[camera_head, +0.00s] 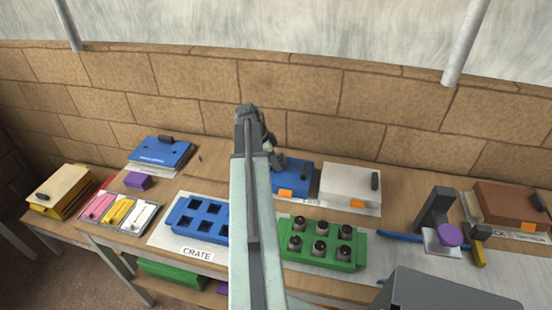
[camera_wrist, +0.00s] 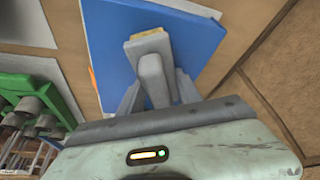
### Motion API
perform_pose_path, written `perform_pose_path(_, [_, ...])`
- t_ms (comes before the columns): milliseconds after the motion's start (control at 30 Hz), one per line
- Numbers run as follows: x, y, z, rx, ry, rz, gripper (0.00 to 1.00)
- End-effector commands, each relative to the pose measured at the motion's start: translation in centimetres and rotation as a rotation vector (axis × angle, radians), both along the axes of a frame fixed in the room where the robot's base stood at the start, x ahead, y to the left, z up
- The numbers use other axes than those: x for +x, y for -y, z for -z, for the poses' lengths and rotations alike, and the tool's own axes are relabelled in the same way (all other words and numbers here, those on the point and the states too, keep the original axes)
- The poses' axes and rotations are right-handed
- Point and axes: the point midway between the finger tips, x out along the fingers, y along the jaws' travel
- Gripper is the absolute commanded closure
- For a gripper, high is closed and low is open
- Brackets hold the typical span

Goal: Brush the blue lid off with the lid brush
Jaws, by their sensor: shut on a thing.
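The blue lid (camera_head: 298,172) closes a low box at the back of the table, partly hidden behind my arm in the head view. In the wrist view its flat blue face (camera_wrist: 205,35) fills the upper middle. My gripper (camera_head: 276,160) is over its left part. In the wrist view my gripper (camera_wrist: 157,88) is shut on a grey tool with a yellowish strip, apparently the lid brush (camera_wrist: 149,46). The brush lies over the blue face; whether it touches cannot be told. Another blue-covered box (camera_head: 160,151) with a dark handle stands at the left.
A white box (camera_head: 350,182) stands just right of the blue lid. A green rack (camera_head: 305,260) with dark plugs and a blue crate (camera_head: 183,226) lie in front. A purple-knobbed stand (camera_head: 437,212) and brown box (camera_head: 510,205) are at the right. A brick wall closes the back.

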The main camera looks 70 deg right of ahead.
Motion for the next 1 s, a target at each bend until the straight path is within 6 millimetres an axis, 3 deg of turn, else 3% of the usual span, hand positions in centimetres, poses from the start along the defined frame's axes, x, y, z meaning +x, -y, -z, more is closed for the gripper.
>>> perform_pose_path(100, [-0.2,-1.4,0.1,0.001,0.001,-0.001,0.92])
perform_pose_path(367, [-0.2,-1.9,0.1,0.002,0.001,0.000,0.92])
perform_pose_path(700, [-0.8,-4.8,-0.1,0.002,0.001,0.000,0.92])
perform_pose_path(1000, [-0.7,-4.8,-0.2,0.001,0.000,0.000,0.92])
